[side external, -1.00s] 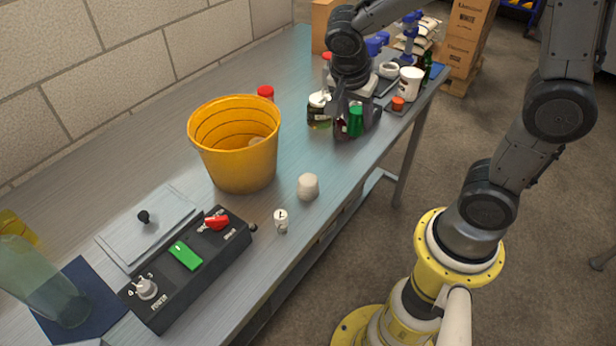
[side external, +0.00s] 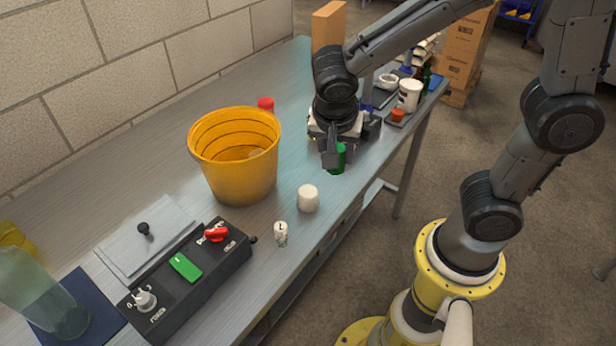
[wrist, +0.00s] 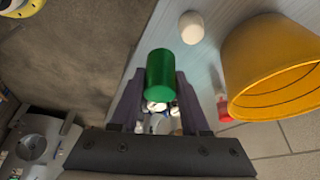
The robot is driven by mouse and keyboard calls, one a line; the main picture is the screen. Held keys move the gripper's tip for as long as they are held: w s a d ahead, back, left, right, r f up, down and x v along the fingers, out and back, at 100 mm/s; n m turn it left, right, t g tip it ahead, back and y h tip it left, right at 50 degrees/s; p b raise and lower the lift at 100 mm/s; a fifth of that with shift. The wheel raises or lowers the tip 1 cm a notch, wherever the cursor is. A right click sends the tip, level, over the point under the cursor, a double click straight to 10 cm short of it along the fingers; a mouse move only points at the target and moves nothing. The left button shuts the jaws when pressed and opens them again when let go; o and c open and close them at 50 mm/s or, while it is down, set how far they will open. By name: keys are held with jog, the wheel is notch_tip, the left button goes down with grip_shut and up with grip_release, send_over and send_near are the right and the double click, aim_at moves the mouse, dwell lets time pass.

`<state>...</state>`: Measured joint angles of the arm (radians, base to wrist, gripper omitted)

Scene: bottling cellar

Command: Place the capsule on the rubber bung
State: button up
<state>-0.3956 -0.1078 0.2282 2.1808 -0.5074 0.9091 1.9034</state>
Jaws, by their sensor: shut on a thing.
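The green capsule (side external: 338,158) is a short cylinder held between the fingers of my gripper (side external: 332,157). In the wrist view the capsule (wrist: 160,75) sits between the two dark fingers of my gripper (wrist: 160,88), which are shut on it. The pale, stubby rubber bung (side external: 308,198) stands upright on the bench, nearer the side camera than the capsule and apart from it. The bung also shows in the wrist view (wrist: 191,27), above and right of the capsule. Nothing rests on its top.
A yellow bucket (side external: 225,180) stands left of the bung. A small white marked piece (side external: 281,233) and a black switch box (side external: 205,270) are nearer the camera. A red-capped item (side external: 266,104) is behind the bucket; a white tub (side external: 410,95) stands far right.

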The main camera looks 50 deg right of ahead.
jog(key=w+f, duration=0.5)
jog(key=f, duration=0.1)
jog(key=shift+w+a, duration=0.25)
jog(key=shift+w, duration=0.15)
jog(key=shift+w+f, duration=0.2)
jog(key=shift+f, duration=1.6)
jog(key=o, duration=0.7)
jog(key=shift+f, duration=0.15)
